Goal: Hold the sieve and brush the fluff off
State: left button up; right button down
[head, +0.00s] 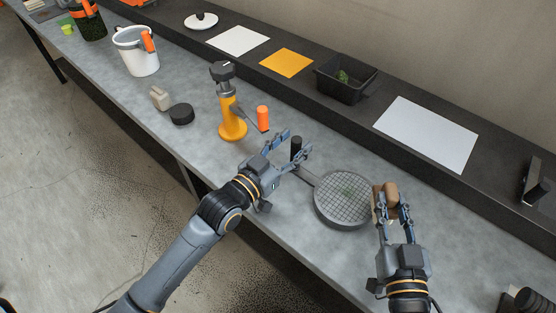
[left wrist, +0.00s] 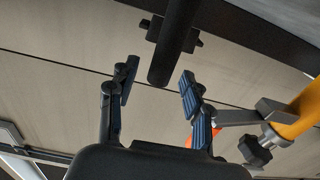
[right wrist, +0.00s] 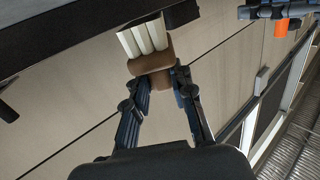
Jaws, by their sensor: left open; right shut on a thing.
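The round grey sieve (head: 330,215) has a mesh top with some greenish fluff (head: 347,191) on it. Its arm runs to the upper left toward an upright black handle (head: 296,147). My left gripper (head: 294,142) is open with its fingers on either side of that handle; in the left wrist view the dark handle (left wrist: 174,50) shows between the parted fingertips. My right gripper (head: 391,205) is shut on a brown brush (head: 390,189) at the sieve's right edge. In the right wrist view the brush (right wrist: 152,60) has pale bristles (right wrist: 143,38) pointing away from the fingers.
A yellow stand (head: 232,120) and an orange cylinder (head: 263,117) are behind my left gripper. A black disc (head: 181,114) and a white bucket (head: 137,55) stand further left. A raised dark shelf holds a black bin (head: 346,91) and a white sheet (head: 427,132).

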pick_arm(q)
jog(key=shift+x, duration=0.85)
jog(key=shift+s, duration=0.1)
jog(key=shift+c, duration=0.2)
grip_shut()
jog(key=shift+f, duration=0.2)
dwell(0.3)
